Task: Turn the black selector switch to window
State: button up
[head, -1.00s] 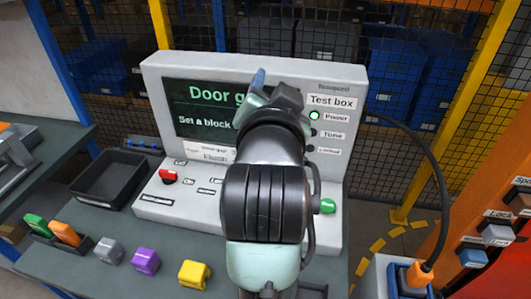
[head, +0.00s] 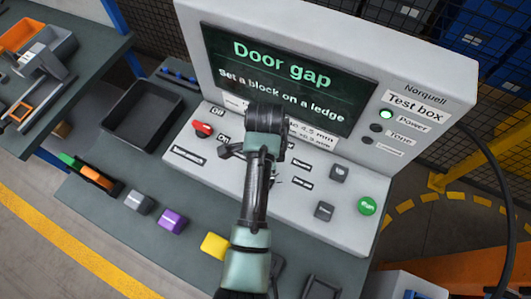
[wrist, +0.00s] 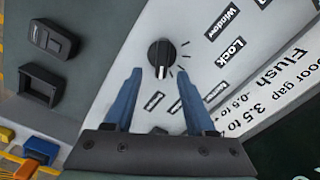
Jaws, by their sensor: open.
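The black selector switch (wrist: 161,53) is a round knob with a raised grip bar on the pale panel, in the wrist view. Tick marks and labels, including the Window label (wrist: 222,20) and the Lock label (wrist: 230,52), lie to its right. The bar runs roughly up and down in the picture; I cannot tell which label it points to. My gripper (wrist: 159,73) is open, with its blue fingers below the knob in the picture, one toward each side. Contact is not clear. In the head view my gripper (head: 250,165) is low over the panel and the switch is hidden.
The test box screen (head: 285,80) stands behind the panel. A red knob (head: 203,129), a green button (head: 367,206) and two dark square controls (head: 340,172) are on the panel. A black tray (head: 145,118) and several coloured blocks (head: 172,221) lie on the bench to the left.

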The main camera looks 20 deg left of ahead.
jog(key=shift+w+f, duration=0.15)
jog(key=shift+f, duration=2.6)
grip_shut()
